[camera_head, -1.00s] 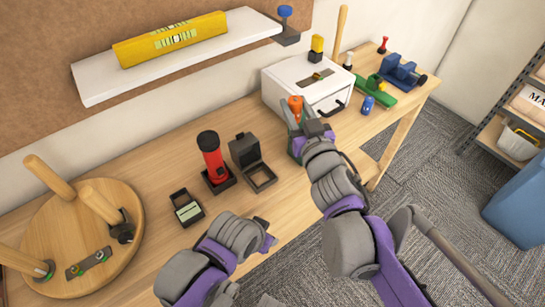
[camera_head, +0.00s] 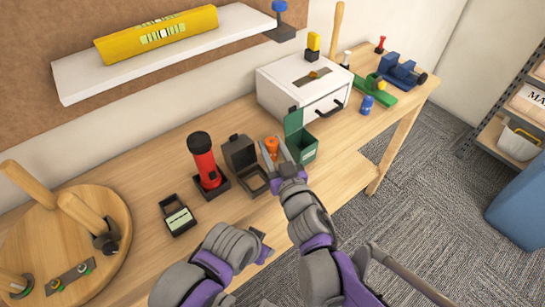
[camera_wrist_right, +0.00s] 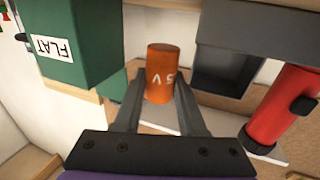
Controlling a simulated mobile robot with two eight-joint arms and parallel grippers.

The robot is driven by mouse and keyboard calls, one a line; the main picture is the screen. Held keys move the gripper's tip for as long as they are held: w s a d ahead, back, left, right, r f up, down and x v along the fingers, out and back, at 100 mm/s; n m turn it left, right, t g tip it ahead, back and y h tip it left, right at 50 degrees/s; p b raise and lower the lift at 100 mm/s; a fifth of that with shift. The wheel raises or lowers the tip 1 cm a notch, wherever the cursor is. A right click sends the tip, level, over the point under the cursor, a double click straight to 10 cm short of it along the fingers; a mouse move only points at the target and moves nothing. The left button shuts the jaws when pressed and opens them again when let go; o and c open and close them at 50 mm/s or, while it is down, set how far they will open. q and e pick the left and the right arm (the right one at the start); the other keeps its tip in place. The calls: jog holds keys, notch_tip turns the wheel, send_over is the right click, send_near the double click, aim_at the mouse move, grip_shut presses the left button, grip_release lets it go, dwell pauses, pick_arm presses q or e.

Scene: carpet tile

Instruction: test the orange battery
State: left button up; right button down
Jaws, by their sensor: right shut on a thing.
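The orange battery (camera_head: 271,146) is held up by my right gripper (camera_head: 276,162), between the black open-lidded box and the green bin. In the right wrist view, both fingers (camera_wrist_right: 159,92) close on the orange battery (camera_wrist_right: 163,68), and white print shows on its side. A small black device with a pale display (camera_head: 178,217) lies on the bench to the left; I cannot tell for certain what it is. My left gripper (camera_head: 262,247) is low in the middle, away from the battery; its fingers are not clear.
The green bin (camera_head: 303,150), labelled FLAT in the wrist view (camera_wrist_right: 52,46), has its lid up. The black box (camera_head: 243,153) and red flashlight (camera_head: 202,158) stand close by. A white drawer box (camera_head: 300,95) is behind; a round wooden board (camera_head: 110,235) is at left.

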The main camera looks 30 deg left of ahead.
aim_at(274, 160)
jog(key=shift+f+b, duration=0.35)
jog(key=shift+f, duration=1.4)
jog(key=shift+f, duration=0.15)
jog(key=c, duration=0.8)
grip_release()
jog(key=shift+o, duration=0.2)
jog(key=v, duration=1.2)
jog(key=shift+r, duration=0.2)
